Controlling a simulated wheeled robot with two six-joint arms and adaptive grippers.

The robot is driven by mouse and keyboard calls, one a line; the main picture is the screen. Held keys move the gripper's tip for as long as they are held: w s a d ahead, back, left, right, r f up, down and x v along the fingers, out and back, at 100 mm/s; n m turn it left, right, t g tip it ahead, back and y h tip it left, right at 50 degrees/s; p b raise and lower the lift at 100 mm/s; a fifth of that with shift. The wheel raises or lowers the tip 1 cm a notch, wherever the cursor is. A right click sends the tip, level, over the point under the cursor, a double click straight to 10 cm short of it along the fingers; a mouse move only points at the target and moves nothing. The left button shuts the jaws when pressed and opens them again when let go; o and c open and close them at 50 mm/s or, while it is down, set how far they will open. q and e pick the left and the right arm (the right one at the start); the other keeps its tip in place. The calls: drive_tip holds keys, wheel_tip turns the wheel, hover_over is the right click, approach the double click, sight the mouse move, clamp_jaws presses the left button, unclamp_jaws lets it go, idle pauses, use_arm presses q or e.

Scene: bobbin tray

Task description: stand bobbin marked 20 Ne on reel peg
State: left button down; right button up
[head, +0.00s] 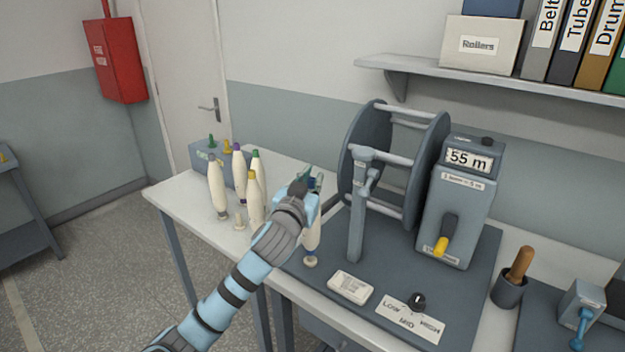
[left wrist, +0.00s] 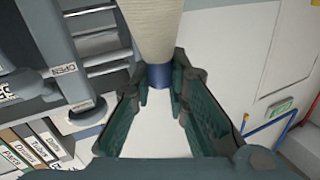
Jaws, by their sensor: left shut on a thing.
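My left gripper (head: 313,187) is shut on a cream bobbin (head: 313,236) with a blue end. In the left wrist view the fingers (left wrist: 160,88) close around the blue end, and the pale body (left wrist: 153,32) extends away from them. The bobbin hangs roughly upright below the gripper, directly over a small pale peg (head: 311,262) at the left edge of the grey reel base. I cannot tell whether it is seated on the peg or just above it. No 20 Ne marking is readable. My right gripper is not in view.
Several bobbins with grey, purple, green and yellow tips (head: 255,200) stand at the table's left, beside an empty peg (head: 240,223). The reel (head: 364,165), its upright post (head: 357,225) and the counter box (head: 456,205) stand close on the right. A white block (head: 351,288) lies in front.

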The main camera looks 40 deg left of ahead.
use_arm(q)
drive_tip(key=shift+f+b, duration=0.9)
drive_tip(key=shift+f, duration=0.4)
drive_tip(key=c, duration=1.5)
unclamp_jaws()
drive_tip(key=v, duration=1.2)
